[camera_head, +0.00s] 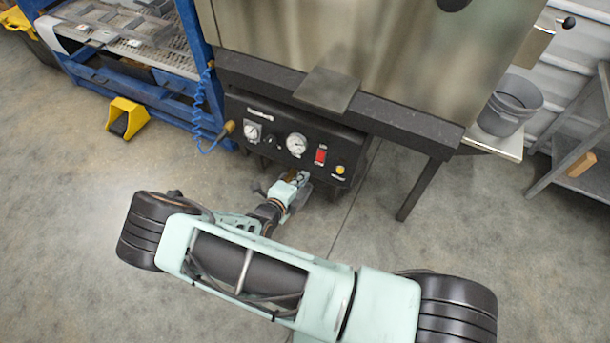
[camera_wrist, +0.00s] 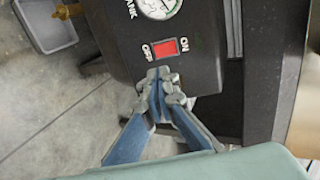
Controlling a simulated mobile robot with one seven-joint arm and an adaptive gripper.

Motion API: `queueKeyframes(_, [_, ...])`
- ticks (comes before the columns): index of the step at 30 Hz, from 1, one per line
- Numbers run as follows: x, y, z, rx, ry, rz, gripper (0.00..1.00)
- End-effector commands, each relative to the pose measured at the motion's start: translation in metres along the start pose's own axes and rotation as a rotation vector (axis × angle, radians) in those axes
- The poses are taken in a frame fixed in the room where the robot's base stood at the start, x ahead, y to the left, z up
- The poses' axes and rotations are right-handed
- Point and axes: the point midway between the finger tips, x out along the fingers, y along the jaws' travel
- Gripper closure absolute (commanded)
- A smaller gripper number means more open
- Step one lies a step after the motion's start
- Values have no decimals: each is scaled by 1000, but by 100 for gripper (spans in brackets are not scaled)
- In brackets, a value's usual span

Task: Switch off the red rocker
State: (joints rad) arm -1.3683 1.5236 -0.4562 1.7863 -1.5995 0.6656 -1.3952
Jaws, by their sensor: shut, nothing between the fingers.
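The red rocker (camera_head: 320,156) sits on the front of a black control panel (camera_head: 270,147), right of a round gauge. It also shows in the wrist view (camera_wrist: 165,48), with an OFF label on its left and an ON label on its right. I cannot tell which side is pressed in. My gripper (camera_wrist: 164,82) is shut and empty, its fingertips together just below the rocker in the wrist view, seemingly apart from it. In the head view my gripper (camera_head: 302,179) is in front of the panel's lower edge, below and left of the rocker.
The panel also carries a white gauge (camera_head: 296,144), a dial (camera_head: 252,131) and a yellow button (camera_head: 340,170). A dark plate (camera_head: 327,90) juts out above the panel. A table leg (camera_head: 411,189) stands to the right. The floor in front is clear.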

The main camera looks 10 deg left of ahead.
Motion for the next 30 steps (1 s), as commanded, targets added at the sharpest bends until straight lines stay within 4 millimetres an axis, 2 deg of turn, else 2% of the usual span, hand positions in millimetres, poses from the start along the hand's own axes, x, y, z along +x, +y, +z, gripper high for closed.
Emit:
queueKeyframes(1, [13,2,-1,-1,2,-1,100])
queueKeyframes(9, [71,3,-2,1,3,-1,100])
queueKeyframes(15, [103,2,-1,0,1,-1,100])
queueKeyframes(21, [116,1,0,1,1,0,100])
queueKeyframes(30, [117,0,0,1,1,0,100])
